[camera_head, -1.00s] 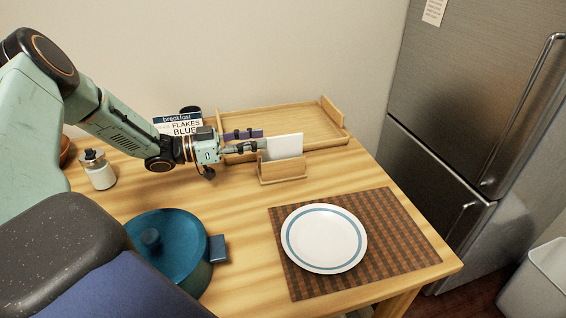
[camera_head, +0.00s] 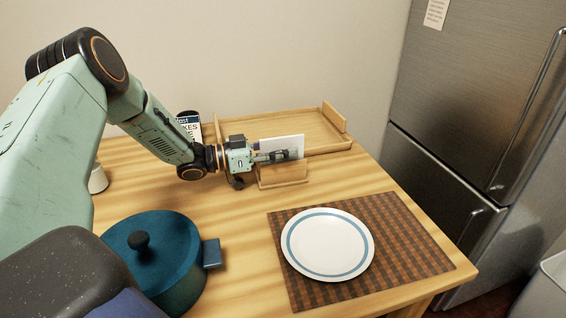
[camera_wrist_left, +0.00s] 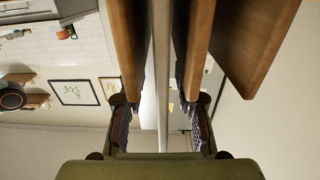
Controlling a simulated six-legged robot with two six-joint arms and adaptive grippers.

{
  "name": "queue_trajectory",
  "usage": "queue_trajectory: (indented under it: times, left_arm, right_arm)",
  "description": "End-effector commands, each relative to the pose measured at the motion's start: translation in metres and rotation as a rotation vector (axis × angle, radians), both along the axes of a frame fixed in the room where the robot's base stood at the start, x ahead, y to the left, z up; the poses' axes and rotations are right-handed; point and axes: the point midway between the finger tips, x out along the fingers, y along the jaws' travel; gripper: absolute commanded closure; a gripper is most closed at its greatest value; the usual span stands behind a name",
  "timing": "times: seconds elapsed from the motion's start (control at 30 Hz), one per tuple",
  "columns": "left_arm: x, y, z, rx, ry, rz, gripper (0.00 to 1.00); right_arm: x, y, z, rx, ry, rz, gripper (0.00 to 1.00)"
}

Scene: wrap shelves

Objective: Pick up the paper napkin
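The white paper napkin (camera_head: 284,141) stands upright in a small wooden holder (camera_head: 284,176) at the front of the tray. My left gripper (camera_head: 290,154) reaches in from the left at the napkin. One finger shows in front of the napkin; the other is hidden behind it. In the left wrist view the napkin (camera_wrist_left: 162,70) is a thin pale strip seen edge-on, between the holder's wooden panels (camera_wrist_left: 130,45). The left gripper's fingers (camera_wrist_left: 161,100) are apart on either side of it, with gaps showing. My right gripper is in neither view.
A wooden tray (camera_head: 325,147) lies behind the holder. A plate (camera_head: 327,245) sits on a checked placemat (camera_head: 420,256) in front. A teal pot (camera_head: 170,262) stands front left. A breakfast box (camera_head: 190,127) is partly hidden by my arm. Bare table lies between pot and holder.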

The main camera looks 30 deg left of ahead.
Motion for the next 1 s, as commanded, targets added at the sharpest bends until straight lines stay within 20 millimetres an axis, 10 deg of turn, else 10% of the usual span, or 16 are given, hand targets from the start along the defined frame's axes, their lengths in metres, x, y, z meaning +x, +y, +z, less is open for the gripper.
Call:
queue_trajectory:
  times: [0.57,1.0]
  left_arm:
    - [0.0001,0.0004,0.0007,0.000,0.000,0.001,0.99]
    - [0.0001,0.0006,0.0036,-0.001,0.001,0.002,1.00]
  right_arm:
    - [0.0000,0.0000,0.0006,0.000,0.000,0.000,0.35]
    - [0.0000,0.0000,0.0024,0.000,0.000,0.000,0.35]
